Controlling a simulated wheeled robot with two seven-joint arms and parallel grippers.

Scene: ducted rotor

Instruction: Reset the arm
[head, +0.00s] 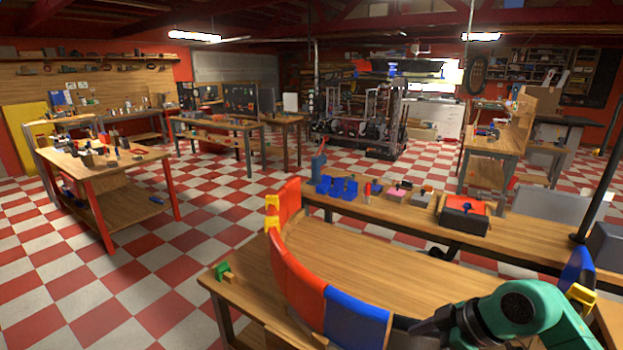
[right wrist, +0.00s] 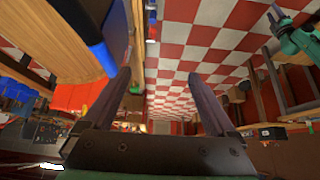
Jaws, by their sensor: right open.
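My right gripper (right wrist: 160,78) is open in the right wrist view. Its two dark fingers are wide apart with nothing between them, and the checkered floor shows beyond. In the head view my green right arm comes in at the bottom right, with a dark joint beside the ducted rotor; I cannot make out its fingers there. The rotor's curved wall, with an orange-red section (head: 297,278) and a blue section (head: 357,319), stands on the wooden workbench (head: 400,265).
A green block (head: 222,270) lies at the bench's left corner. Blue bins (head: 337,187) and a red-black box (head: 464,214) stand on the shelf behind. A dark post rises at right. Open floor lies to the left.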

